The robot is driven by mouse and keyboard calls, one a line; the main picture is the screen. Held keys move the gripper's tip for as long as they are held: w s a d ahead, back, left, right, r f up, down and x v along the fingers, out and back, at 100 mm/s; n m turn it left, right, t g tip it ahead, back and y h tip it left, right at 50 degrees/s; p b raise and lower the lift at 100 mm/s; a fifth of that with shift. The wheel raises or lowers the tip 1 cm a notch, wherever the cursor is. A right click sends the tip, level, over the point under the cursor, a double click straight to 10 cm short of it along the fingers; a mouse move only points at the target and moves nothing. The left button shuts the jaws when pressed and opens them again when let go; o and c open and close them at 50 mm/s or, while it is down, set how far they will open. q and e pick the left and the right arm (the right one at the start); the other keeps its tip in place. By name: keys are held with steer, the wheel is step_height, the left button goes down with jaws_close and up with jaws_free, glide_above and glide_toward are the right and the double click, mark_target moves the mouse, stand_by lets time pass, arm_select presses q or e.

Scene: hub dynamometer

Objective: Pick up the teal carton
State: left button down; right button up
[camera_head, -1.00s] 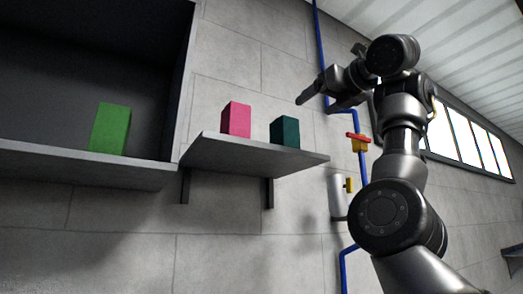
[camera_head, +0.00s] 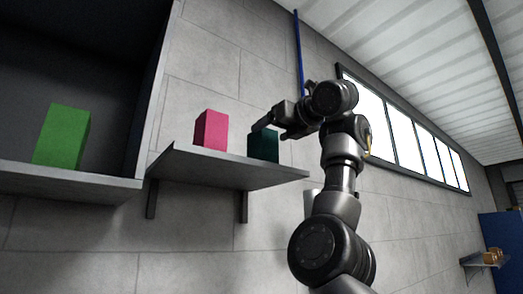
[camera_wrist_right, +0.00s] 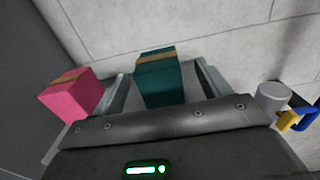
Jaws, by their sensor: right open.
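The teal carton (camera_head: 264,147) stands upright on the right part of a small wall shelf (camera_head: 215,170) in the head view. Its upper part is partly hidden behind my right gripper (camera_head: 266,129). In the right wrist view the teal carton (camera_wrist_right: 161,80) with a tan strip appears between the two open fingers, its lower end hidden by the gripper body. I cannot see either finger touching it. My right gripper is open and empty, close to the carton. My left gripper is not in view.
A pink carton (camera_head: 211,130) stands left of the teal one on the same shelf, also in the wrist view (camera_wrist_right: 70,93). A green carton (camera_head: 62,136) stands in a dark open cabinet (camera_head: 80,178) at the left. A grey cylinder with a yellow-blue fitting (camera_wrist_right: 272,95) is at right.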

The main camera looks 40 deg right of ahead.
steer(key=w+p, duration=0.4)
steer(key=w, duration=0.1)
steer(key=shift+w+d+r, duration=0.1)
steer(key=shift+r, duration=0.1)
steer(key=shift+w+d+f, duration=0.1)
steer(key=shift+w, duration=0.05)
steer(key=shift+s, duration=0.55)
steer(key=shift+c, duration=1)
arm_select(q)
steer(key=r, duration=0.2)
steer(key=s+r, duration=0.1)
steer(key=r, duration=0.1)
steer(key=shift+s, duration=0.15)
arm_select(e)
steer(key=shift+w, duration=0.2)
steer(key=c, duration=1)
